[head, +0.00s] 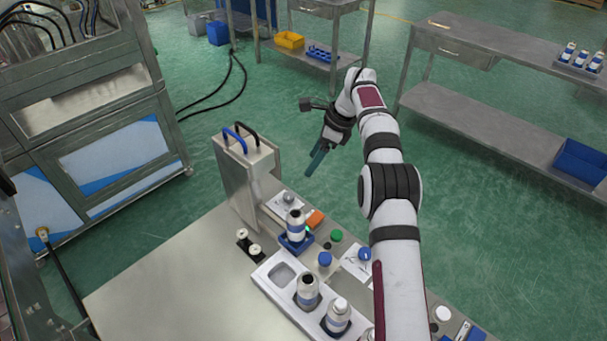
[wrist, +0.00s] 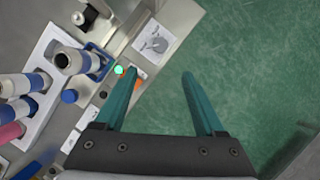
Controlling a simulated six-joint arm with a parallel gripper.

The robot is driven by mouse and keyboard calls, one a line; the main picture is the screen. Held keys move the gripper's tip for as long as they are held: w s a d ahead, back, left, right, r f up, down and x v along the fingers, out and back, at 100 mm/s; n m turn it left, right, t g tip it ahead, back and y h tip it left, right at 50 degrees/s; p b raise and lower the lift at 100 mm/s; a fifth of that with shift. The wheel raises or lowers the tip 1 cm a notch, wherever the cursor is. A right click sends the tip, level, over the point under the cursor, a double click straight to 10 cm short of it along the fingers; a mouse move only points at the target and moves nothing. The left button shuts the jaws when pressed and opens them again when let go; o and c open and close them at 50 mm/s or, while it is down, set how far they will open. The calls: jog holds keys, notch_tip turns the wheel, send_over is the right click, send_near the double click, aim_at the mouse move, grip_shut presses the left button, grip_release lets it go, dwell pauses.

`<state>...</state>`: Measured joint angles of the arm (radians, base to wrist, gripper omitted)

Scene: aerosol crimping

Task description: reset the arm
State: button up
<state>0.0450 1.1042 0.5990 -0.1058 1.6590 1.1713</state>
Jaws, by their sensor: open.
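My gripper (head: 314,163) hangs in the air past the right edge of the steel bench, over the green floor, in the head view. In the wrist view my gripper (wrist: 160,80) has its two teal fingers spread apart with nothing between them. My arm reaches up from the lower right of the head view and bends down to the gripper. Nothing touches the fingers.
A bottle (head: 296,226) stands in a blue holder beside a green light. A white tray (head: 268,270) holds more bottles. A steel housing with handles (head: 242,180) rises near the gripper. Shelved tables (head: 470,115) stand behind; the floor between is clear.

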jog(key=shift+d+r, duration=0.25)
jog(key=shift+r, duration=0.3)
jog(key=s+r+n+h, duration=0.1)
jog(key=s+r+n, duration=0.4)
jog(key=s, duration=0.4)
jog(key=s+r+n, duration=0.2)
jog(key=s+r, duration=0.5)
jog(key=s, duration=0.2)
jog(key=s+d+f+n, duration=0.1)
jog(key=s+f+n, duration=0.2)
jog(key=s, duration=1)
jog(key=s+d+f+n+g+h, duration=0.1)
jog(key=s+f+n, duration=0.2)
jog(key=s, duration=1.1)
jog(key=shift+f+n+h, duration=0.3)
jog(key=shift+n, duration=0.6)
